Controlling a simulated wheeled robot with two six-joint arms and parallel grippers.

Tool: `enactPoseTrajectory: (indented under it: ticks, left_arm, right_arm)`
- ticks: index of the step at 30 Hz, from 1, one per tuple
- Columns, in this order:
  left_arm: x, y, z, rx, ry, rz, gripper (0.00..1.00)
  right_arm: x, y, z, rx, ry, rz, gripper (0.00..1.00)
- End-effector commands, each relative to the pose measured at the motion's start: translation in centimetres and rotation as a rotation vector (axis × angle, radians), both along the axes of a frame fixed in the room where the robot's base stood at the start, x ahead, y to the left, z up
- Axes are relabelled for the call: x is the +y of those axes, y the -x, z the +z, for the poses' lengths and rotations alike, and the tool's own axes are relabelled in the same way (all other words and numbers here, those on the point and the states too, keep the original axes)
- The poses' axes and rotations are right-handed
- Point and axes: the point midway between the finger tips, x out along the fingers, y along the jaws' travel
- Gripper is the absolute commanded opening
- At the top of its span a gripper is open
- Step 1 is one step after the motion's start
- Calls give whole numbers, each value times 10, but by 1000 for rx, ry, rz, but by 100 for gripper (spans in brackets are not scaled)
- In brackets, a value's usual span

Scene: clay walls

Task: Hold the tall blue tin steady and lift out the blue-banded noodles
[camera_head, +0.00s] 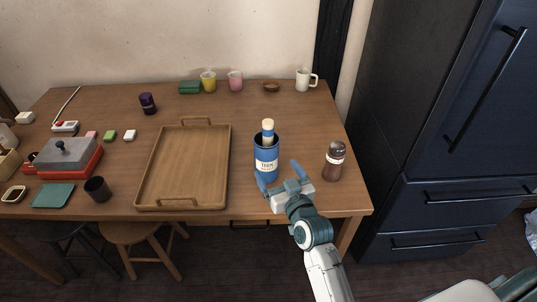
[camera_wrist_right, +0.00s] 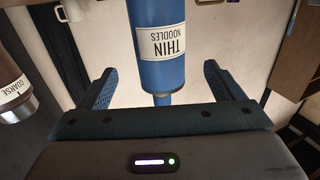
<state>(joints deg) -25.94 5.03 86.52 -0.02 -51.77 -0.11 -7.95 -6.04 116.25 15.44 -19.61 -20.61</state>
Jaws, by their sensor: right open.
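The tall blue tin (camera_head: 267,167) stands upright near the front right of the table, with a white "THIN" label. My left gripper is not in view.
A brown jar (camera_head: 333,161) stands close to the right of my right gripper; its label reads "COARSE" in the wrist view (camera_wrist_right: 12,88). A wooden tray (camera_head: 185,165) lies empty left of the tin. Cups, a bowl (camera_head: 271,86) and a mug (camera_head: 304,80) line the back edge.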

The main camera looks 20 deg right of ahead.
Motion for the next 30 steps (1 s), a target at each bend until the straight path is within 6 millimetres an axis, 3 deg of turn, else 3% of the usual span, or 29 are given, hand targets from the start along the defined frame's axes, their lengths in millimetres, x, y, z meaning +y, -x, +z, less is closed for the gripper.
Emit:
enactPoseTrajectory:
  ticks: [7,21,30]
  left_arm:
    - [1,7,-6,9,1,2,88]
    - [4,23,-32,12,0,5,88]
    - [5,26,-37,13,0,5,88]
  right_arm:
    - [1,-17,2,-5,0,-1,88]
    - [7,-95,1,-3,0,-1,88]
    - [8,-108,0,-3,0,-1,88]
